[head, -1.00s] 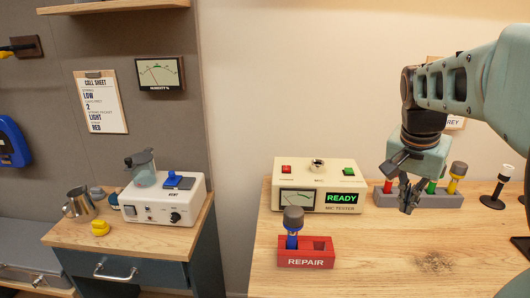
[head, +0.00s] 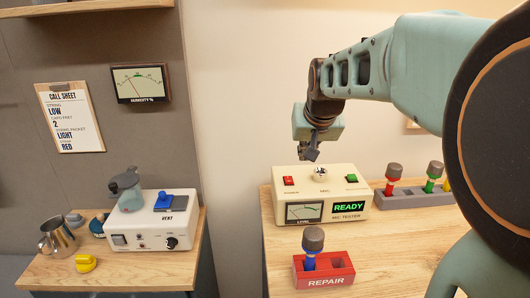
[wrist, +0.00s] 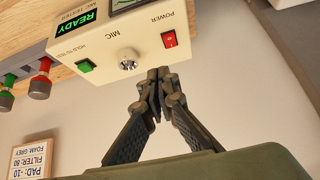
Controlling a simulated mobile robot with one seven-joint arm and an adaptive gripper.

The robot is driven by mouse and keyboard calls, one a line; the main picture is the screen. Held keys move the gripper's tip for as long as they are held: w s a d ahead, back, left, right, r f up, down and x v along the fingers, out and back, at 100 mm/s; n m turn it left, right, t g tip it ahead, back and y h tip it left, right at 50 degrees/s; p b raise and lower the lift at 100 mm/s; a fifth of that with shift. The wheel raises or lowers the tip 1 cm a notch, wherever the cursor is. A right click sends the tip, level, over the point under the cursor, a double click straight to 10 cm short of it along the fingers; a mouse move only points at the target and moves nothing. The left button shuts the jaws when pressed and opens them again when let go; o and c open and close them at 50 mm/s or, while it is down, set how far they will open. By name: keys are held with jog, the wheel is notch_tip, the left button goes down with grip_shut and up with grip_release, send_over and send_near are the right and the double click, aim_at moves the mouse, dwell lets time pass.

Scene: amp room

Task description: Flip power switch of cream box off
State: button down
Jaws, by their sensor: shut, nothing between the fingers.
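The cream box (head: 334,194), a mic tester, stands on the right-hand wooden table. Its red power switch (head: 289,181) is on the top at the left, with a mic jack (head: 320,174) in the middle and a green button (head: 351,178) at the right. The display (head: 350,207) reads READY. My gripper (head: 311,156) is shut and empty above the back of the box. In the wrist view its fingertips (wrist: 158,75) are near the red switch (wrist: 169,39), apart from it as far as I can tell. The switch's tilt is too small to read.
A red REPAIR block (head: 323,271) holding a blue-banded microphone stands in front of the box. A grey rack (head: 407,200) with microphones is to its right. The wall is close behind the cream box.

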jog(key=shift+w+a+r+n, duration=0.2)
jog(key=shift+w+a, duration=0.2)
jog(key=shift+a, duration=0.15)
jog(key=shift+w+a+r+n, duration=0.1)
jog(key=shift+w+a+r, duration=0.05)
jog(key=shift+w+a, duration=0.3)
jog(key=shift+f, duration=0.1)
send_over(289, 179)
jog(key=s, duration=0.2)
notch_tip(289, 179, down, 8)
jog(key=shift+s+r+p, duration=0.1)
jog(key=shift+r+p, duration=0.05)
jog(key=shift+p, duration=0.15)
notch_tip(289, 179, down, 2)
jog(key=shift+f, duration=0.2)
jog(key=shift+s+f, duration=0.15)
jog(key=shift+f, duration=0.65)
